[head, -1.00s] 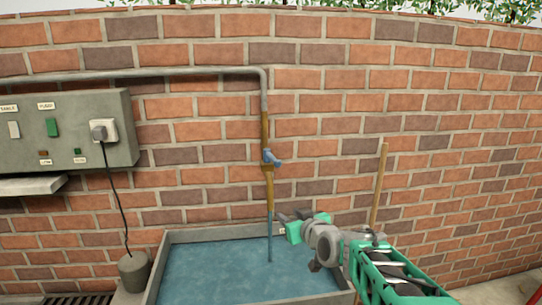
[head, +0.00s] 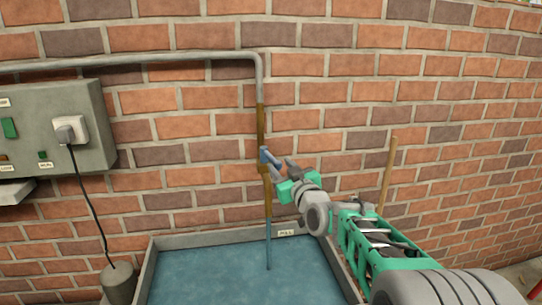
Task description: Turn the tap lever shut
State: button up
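The tap is on a brown, rusty-looking pipe (head: 260,120) against the brick wall. Its small blue lever (head: 269,157) sticks out toward the right and slightly down. A thin blue stream of water (head: 268,245) runs down below the tap into the trough. My grey and green gripper (head: 281,167) is just right of the lever, fingertips close to its end. The fingers look apart, with nothing clearly held between them. I cannot tell whether they touch the lever.
A grey-rimmed trough (head: 205,240) of water lies below the tap. A grey switch box (head: 80,150) with a plug and black cord is on the wall at left. A wooden pole (head: 388,175) leans behind my arm. The wall is close behind the tap.

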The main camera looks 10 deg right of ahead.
aim_at(271, 156)
jog(key=w, duration=0.2)
jog(key=w+a+p, duration=0.1)
jog(key=w, duration=0.1)
jog(key=w+a, duration=0.1)
jog(key=w, duration=0.1)
jog(key=shift+w, duration=0.1)
jog(key=shift+c, duration=0.4)
grip_shut()
jog(key=shift+d+f, duration=0.1)
dwell(0.6)
